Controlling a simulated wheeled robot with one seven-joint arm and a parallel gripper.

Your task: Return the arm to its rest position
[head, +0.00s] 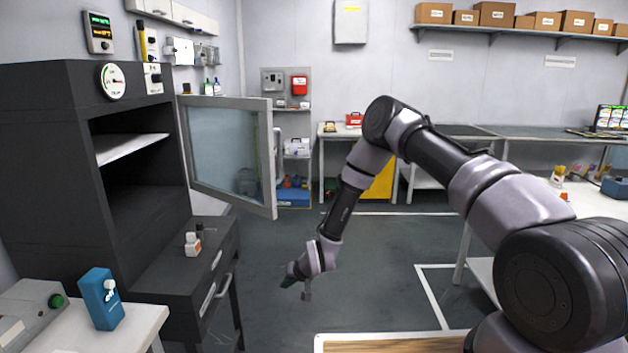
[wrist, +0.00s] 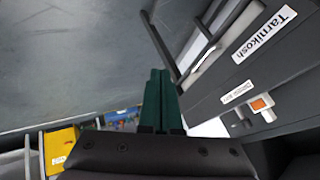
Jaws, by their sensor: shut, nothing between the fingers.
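My arm reaches in from the right in the head view, with its elbow high and its forearm hanging down over open floor. My gripper (head: 290,281) is at the low end of the forearm, to the right of the dark drawer cabinet and apart from it. In the wrist view its green fingers (wrist: 159,98) are pressed together with nothing between them. No object is held.
A dark oven cabinet (head: 60,150) stands at the left with its glass door (head: 228,150) swung open. Its drawer unit has protruding handles (head: 212,290). A wood-topped table edge (head: 390,343) is at the bottom. The floor (head: 380,260) around my gripper is clear.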

